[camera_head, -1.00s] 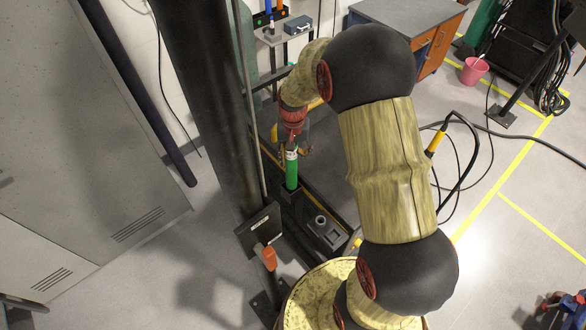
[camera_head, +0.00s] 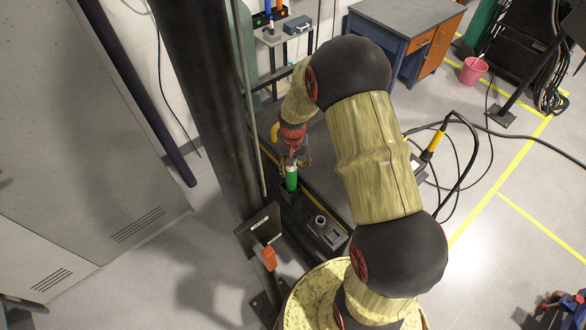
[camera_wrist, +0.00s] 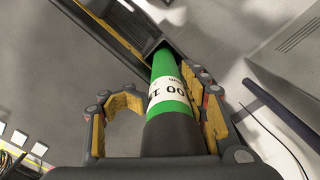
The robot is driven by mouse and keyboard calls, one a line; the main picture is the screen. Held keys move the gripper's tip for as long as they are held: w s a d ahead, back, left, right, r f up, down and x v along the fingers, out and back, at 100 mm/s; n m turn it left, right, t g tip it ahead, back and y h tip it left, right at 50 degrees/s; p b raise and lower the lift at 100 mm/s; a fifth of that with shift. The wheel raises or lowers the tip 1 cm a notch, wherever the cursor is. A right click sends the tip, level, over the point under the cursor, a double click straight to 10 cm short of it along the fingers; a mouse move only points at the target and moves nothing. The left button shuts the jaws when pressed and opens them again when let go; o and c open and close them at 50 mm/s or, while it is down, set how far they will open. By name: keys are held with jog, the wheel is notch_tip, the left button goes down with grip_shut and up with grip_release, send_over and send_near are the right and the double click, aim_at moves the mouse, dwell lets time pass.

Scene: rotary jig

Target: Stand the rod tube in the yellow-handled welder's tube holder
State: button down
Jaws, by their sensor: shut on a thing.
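The rod tube (camera_head: 291,180) is green with a white printed label and a dark near end. It stands roughly upright, and its lower end is inside the black square tube holder (camera_head: 289,195) at the edge of the dark machine. My gripper (camera_head: 293,161) is around its upper part. In the wrist view, the tube (camera_wrist: 169,92) runs between my gripper's (camera_wrist: 165,98) yellow-padded fingers, and its far end enters the dark mouth of the holder (camera_wrist: 153,44). The right finger lies against the tube. The tube's bottom is hidden. A yellow handle (camera_head: 275,133) shows beside my wrist.
A dark post (camera_head: 215,130) stands close left of the tube. A black block with a round fitting (camera_head: 321,226) sits in front. A yellow-gripped torch with cable (camera_head: 435,141) is to the right.

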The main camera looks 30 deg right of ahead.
jog(key=c, duration=0.7)
grip_release()
jog(key=shift+c, duration=0.2)
notch_tip(320, 180, up, 12)
jog(key=shift+s+r, duration=0.1)
jog(key=shift+r, duration=0.05)
jog(key=shift+s+a, duration=0.1)
